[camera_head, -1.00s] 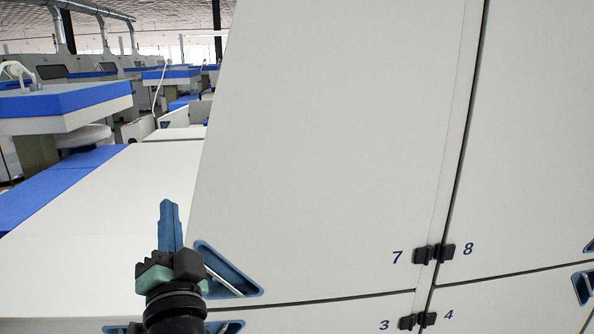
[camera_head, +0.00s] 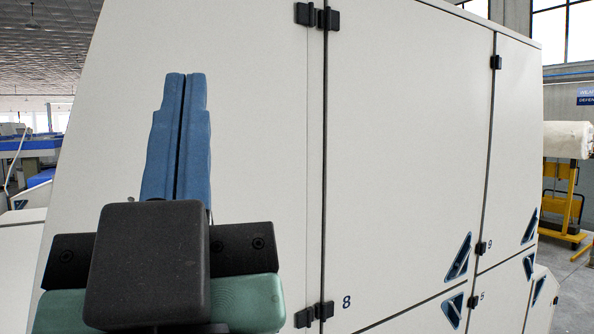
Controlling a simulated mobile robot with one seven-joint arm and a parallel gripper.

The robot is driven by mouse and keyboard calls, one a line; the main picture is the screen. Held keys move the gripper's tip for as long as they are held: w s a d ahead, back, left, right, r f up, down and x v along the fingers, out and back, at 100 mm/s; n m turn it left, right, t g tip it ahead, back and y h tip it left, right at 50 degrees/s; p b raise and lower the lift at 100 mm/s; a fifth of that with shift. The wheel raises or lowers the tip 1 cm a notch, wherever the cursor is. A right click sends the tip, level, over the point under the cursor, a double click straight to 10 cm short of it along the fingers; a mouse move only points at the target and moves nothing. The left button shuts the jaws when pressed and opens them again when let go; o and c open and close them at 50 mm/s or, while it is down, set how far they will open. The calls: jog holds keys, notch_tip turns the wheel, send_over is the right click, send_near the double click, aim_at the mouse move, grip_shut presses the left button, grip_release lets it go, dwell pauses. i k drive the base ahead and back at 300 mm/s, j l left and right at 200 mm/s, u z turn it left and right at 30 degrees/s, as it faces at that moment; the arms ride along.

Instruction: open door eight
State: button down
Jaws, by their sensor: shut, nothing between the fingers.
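Door eight (camera_head: 405,150) is a tall off-white panel in the middle of the head view, marked with a dark "8" (camera_head: 346,302) at its lower left. It looks closed, with thin dark seams on both sides. Its blue triangular recessed handle (camera_head: 458,257) is at its lower right corner. Black hinges sit on its left edge, one at the top (camera_head: 328,18) and one at the bottom (camera_head: 324,311). My gripper (camera_head: 187,75) points upward at the left, in front of the neighbouring panel. Its blue fingers are together and empty, away from the handle.
The panel left of door eight (camera_head: 255,120) is partly hidden by my gripper. Door nine (camera_head: 510,150) is to the right, with its own blue handle (camera_head: 530,226). Another blue handle (camera_head: 452,309) sits below door eight's. A yellow stand (camera_head: 572,195) is at far right beside open floor.

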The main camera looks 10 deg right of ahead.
aim_at(406, 83)
jog(key=z, duration=1.05)
jog(key=i+l, duration=0.25)
jog(key=i, duration=0.2)
jog(key=i+l+z, duration=0.1)
jog(key=i+l, duration=0.15)
jog(key=i, duration=0.2)
jog(key=i+l, duration=0.2)
jog(key=i, duration=0.3)
jog(key=i+l, duration=0.25)
jog(key=i, duration=0.2)
jog(key=i+l+z, duration=0.1)
jog(key=i, duration=0.35)
jog(key=l, duration=0.1)
